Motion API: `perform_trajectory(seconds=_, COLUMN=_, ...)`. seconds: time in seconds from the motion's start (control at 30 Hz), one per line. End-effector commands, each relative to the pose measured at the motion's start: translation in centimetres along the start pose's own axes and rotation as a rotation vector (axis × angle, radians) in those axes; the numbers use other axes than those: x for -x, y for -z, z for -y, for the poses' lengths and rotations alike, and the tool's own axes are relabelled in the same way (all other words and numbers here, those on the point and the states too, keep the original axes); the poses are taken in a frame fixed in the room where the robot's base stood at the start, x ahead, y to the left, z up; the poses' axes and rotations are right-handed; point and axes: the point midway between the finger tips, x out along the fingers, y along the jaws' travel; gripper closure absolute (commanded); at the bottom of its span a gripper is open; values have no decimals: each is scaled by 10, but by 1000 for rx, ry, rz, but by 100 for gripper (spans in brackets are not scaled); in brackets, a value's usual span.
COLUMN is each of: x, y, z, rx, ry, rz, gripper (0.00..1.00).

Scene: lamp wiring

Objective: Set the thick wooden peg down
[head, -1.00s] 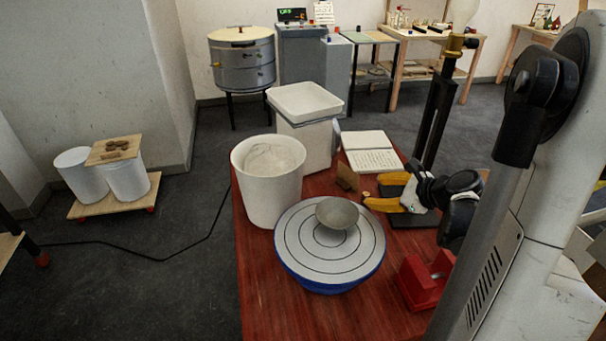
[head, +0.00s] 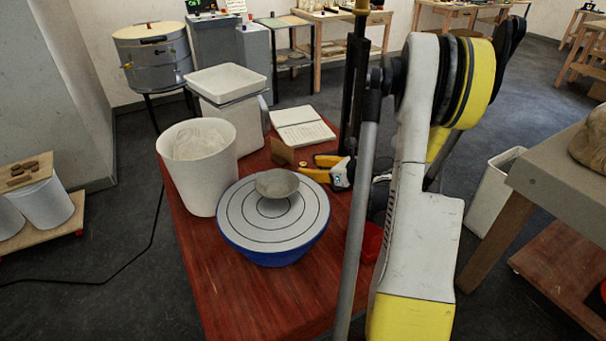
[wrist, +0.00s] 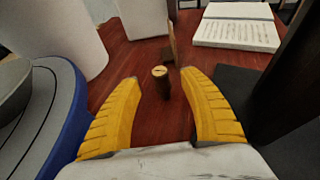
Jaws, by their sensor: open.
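The thick wooden peg (wrist: 162,84) is a short brown cylinder with a paler top. In the wrist view it stands upright on the red tabletop (wrist: 128,58), between the fingertips of my gripper (wrist: 159,76). The two yellow fingers are spread, with a gap on each side of the peg.
A thin brown upright piece (wrist: 172,42) stands just behind the peg. A grey-topped blue wheel (head: 240,225) with a bowl (head: 277,183) and a white bucket (head: 200,180) are to the left. An open book (head: 300,130) lies behind. The table's front is clear.

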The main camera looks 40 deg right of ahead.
Motion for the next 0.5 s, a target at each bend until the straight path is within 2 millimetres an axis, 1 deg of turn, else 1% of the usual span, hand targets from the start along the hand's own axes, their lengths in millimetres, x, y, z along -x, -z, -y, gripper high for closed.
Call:
perform_trajectory(seconds=0.03, x=-10, y=2, z=0, rx=1, ry=-2, rz=0, gripper=49)
perform_trajectory(seconds=0.1, x=-22, y=1, z=0, rx=1, ry=-3, rz=0, gripper=49)
perform_trajectory(seconds=0.2, x=-36, y=0, z=0, rx=1, ry=-3, rz=0, gripper=49)
perform_trajectory(seconds=0.3, x=-39, y=-1, z=1, rx=1, ry=-1, rz=0, gripper=49)
perform_trajectory(seconds=0.43, x=-38, y=-2, z=1, rx=0, ry=0, rz=0, gripper=49)
perform_trajectory(seconds=0.47, x=-38, y=-2, z=1, rx=0, ry=0, rz=0, gripper=51)
perform_trajectory(seconds=0.5, x=-38, y=-2, z=1, rx=1, ry=0, rz=0, gripper=63)
